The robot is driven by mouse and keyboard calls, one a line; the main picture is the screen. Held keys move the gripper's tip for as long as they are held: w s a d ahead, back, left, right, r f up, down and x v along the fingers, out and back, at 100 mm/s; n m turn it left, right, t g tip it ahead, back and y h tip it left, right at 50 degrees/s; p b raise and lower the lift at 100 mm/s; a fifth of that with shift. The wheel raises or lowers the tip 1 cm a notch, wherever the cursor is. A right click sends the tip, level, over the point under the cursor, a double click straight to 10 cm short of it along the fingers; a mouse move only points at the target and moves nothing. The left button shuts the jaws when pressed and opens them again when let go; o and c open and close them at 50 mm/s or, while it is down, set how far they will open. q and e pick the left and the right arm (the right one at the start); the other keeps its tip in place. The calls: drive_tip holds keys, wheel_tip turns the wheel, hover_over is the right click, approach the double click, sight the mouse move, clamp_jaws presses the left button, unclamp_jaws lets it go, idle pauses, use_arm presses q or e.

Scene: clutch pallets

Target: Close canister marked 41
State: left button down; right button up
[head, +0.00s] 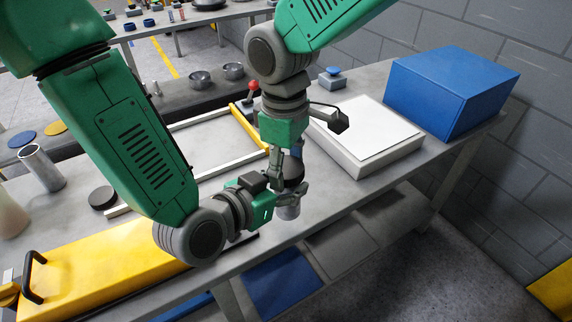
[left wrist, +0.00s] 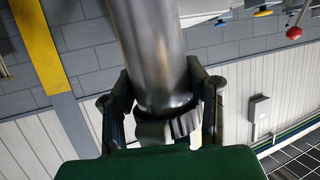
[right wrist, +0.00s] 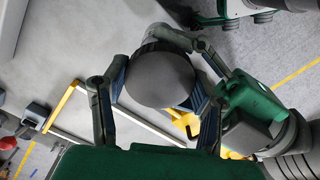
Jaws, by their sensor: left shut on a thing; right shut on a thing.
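A silver metal canister (head: 288,212) is held over the near edge of the bench by my left gripper (head: 292,194), which comes in from the left. It fills the upper middle of the left wrist view (left wrist: 150,50), between the fingers. No number 41 is legible. My right gripper (head: 287,181) reaches down from above and is close to the left one. In the right wrist view its fingers are shut on a dark grey round lid (right wrist: 160,78). The lid largely hides the canister there; I cannot tell whether it is seated.
Another silver cylinder (head: 42,168) and a dark disc (head: 102,198) stand at the left. A yellow case (head: 110,262) lies at the front left. A white box (head: 365,140) and a blue box (head: 450,95) are on the right. A red-knobbed lever (head: 253,86) stands behind.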

drive_tip(key=o, duration=1.3)
drive_tip(key=shift+a, duration=0.1)
drive_tip(key=shift+r, duration=0.2)
wheel_tip(320, 180, up, 4)
drive_tip(key=shift+r, duration=0.15)
drive_tip(key=shift+w, duration=0.1)
drive_tip(key=shift+c, duration=0.4)
